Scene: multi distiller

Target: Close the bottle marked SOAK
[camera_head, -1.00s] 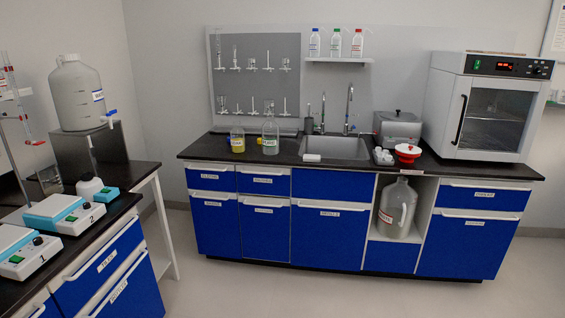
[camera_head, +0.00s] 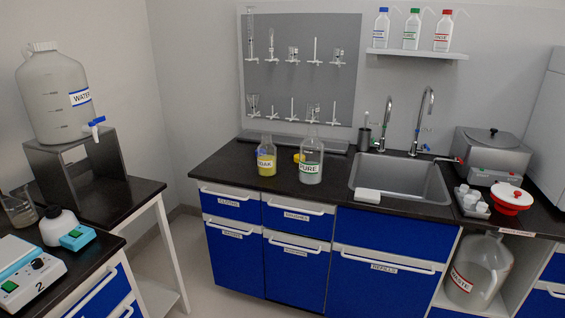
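The bottle marked SOAK (camera_head: 267,158) stands upright on the black counter, left of the sink. It is clear, with yellow liquid and a yellow label. A small blue thing shows at its upper left side; I cannot tell whether it is a cap or stopper, or whether the bottle's mouth is covered. Right beside it stands a clear bottle marked PURE (camera_head: 310,158) with a green label, and a small yellow thing (camera_head: 298,157) shows at its left. Neither of my grippers is in view.
The counter (camera_head: 225,170) has free room left of the SOAK bottle. A sink (camera_head: 400,178) with taps and a white block (camera_head: 367,196) lie to the right. A rack (camera_head: 300,70) of glassware hangs behind. A side bench with a WATER jug (camera_head: 55,95) stands at the left.

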